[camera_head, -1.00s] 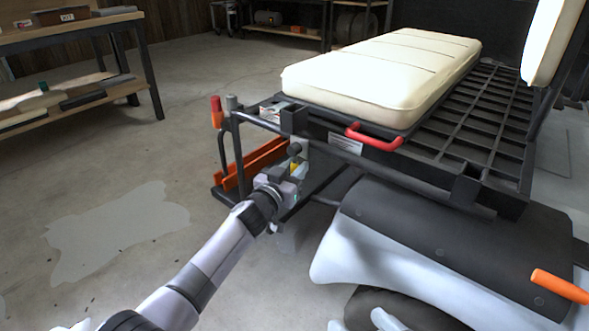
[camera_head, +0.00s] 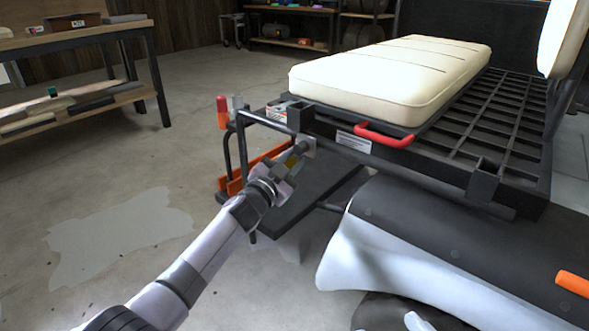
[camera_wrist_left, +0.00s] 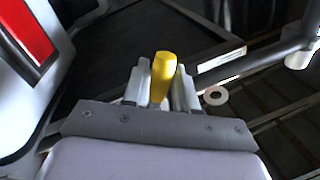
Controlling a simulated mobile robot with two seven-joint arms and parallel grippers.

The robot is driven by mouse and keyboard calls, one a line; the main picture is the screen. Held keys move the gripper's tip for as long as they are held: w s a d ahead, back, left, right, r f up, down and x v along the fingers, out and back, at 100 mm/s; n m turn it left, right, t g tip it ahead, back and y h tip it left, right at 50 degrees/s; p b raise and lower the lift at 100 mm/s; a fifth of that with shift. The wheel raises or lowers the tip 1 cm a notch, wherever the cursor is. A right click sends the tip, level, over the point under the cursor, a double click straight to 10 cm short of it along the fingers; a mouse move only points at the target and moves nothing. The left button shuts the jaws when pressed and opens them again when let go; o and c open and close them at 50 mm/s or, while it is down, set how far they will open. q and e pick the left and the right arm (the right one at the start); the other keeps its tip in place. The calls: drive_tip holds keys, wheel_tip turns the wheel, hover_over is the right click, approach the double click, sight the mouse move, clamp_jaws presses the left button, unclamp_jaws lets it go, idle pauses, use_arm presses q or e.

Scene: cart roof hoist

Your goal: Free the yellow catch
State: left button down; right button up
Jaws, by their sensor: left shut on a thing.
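The yellow catch (camera_wrist_left: 164,78) stands between the two fingers in the left wrist view, its rounded tip clear of them. My left gripper (camera_wrist_left: 163,88) is shut on it. My right gripper is not in view.
The cream seat cushion (camera_head: 392,80) lies on the black slatted deck, with a red handle (camera_head: 384,137) at its edge. A red-topped lever (camera_head: 222,112) stands left of the catch. A workbench (camera_head: 70,44) is at far left. The floor between is open.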

sight(288, 162)
use_arm(q)
drive_tip(key=shift+w+a+m, duration=0.1)
drive_tip(key=shift+a+m, duration=0.05)
drive_tip(key=shift+m, duration=0.15)
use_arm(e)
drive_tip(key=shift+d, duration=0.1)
use_arm(q)
drive_tip(key=shift+r, duration=0.1)
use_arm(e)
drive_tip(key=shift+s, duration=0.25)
use_arm(q)
drive_tip(key=c, duration=1)
unclamp_jaws()
drive_tip(key=shift+s+a+p, duration=0.3)
drive_tip(key=shift+s+p, duration=0.2)
drive_tip(key=p+v, duration=0.3)
drive_tip(key=v, duration=0.2)
drive_tip(key=shift+w, duration=0.1)
drive_tip(key=shift+s+a, duration=0.25)
drive_tip(key=shift+s, duration=0.25)
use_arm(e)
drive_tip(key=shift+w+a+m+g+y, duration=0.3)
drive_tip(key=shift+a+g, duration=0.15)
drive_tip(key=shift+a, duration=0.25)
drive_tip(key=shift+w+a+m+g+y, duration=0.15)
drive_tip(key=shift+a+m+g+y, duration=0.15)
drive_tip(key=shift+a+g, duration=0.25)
